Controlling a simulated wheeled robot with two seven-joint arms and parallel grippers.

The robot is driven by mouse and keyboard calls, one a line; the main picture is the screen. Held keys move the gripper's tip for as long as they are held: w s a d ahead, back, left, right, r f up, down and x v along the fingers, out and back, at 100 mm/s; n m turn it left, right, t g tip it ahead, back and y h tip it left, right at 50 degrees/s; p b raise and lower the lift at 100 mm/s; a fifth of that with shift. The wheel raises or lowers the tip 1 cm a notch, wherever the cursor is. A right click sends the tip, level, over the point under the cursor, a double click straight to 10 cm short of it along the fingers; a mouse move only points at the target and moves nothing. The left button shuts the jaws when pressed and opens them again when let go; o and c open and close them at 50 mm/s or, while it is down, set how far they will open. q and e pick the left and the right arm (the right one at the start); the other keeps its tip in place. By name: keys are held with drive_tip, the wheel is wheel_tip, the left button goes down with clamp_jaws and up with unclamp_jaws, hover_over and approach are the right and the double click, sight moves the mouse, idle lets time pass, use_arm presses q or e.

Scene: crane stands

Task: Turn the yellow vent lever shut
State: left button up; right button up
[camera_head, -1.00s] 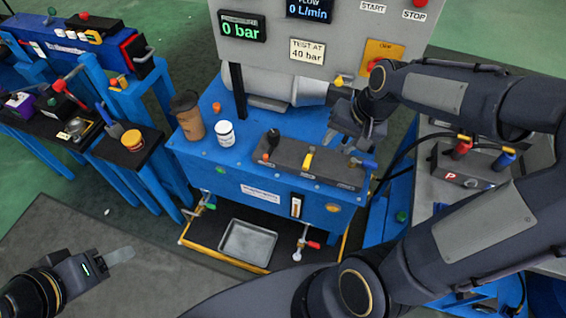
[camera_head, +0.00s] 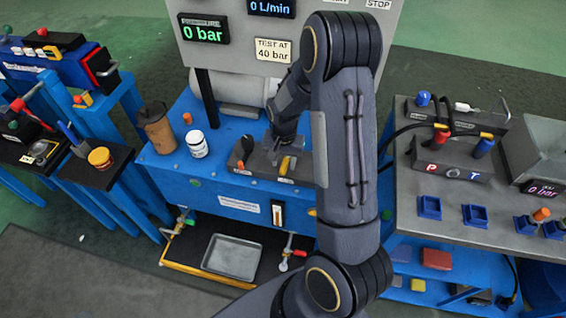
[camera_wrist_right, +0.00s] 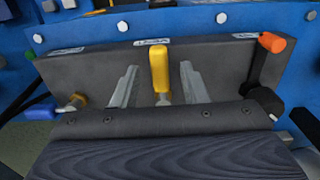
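The yellow vent lever (camera_head: 285,165) stands on the dark valve block (camera_head: 303,168) on the blue bench. In the right wrist view the yellow lever (camera_wrist_right: 159,68) stands up between the two pale fingers of my right gripper (camera_wrist_right: 159,88). The gripper is open, with a visible gap on each side of the lever. In the head view the right gripper (camera_head: 279,150) is over the block, partly hidden by my arm. My left gripper is out of view.
A brown cup (camera_head: 158,130) and a white jar (camera_head: 197,144) stand on the bench left of the block. A metal tray (camera_head: 232,257) lies below. The gauge panel (camera_head: 240,60) rises behind. A grey table (camera_head: 420,205) with blue holders stands at right.

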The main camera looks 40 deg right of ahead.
drive_tip(key=shift+f, duration=0.65)
clamp_jaws()
